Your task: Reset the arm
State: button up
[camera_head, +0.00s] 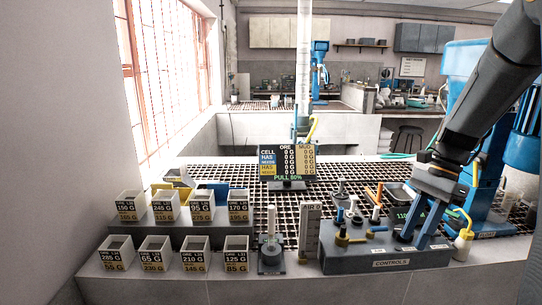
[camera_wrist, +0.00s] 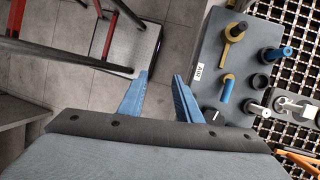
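My gripper (camera_head: 418,234) is over the right part of the grey controls box (camera_head: 368,264) in the head view, its fingers pointing down. In the wrist view my gripper (camera_wrist: 161,92) shows two blue fingers apart with nothing between them. The controls box (camera_wrist: 211,55) is to the right of the fingers in that view, with a yellow lever (camera_wrist: 234,36) and blue-topped handles on it. I cannot tell from the head view whether the fingers touch the box.
Several labelled ore cups (camera_head: 154,258) stand at the left in two rows. A display board (camera_head: 287,162) stands behind, on the black grating. A blue machine (camera_head: 483,205) stands close at the right. The wrist view shows tiled floor (camera_wrist: 68,75) and a red-and-black frame (camera_wrist: 66,20).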

jog(key=s+a+f+n+t+h, duration=0.1)
jog(key=s+a+f+n, duration=0.1)
jog(key=a+n, duration=0.3)
jog(key=s+a+f+n+t+h+b, duration=0.1)
jog(key=s+a+f+n, duration=0.2)
jog(key=s+a+n, duration=0.2)
jog(key=s+a+f+n+t+h, duration=0.1)
jog(key=s+a+f+n, duration=0.1)
jog(key=s+a+n, duration=0.2)
jog(key=shift+a+f+n+t+h, duration=0.35)
jog(key=shift+a+n, duration=0.5)
jog(key=shift+n, duration=0.35)
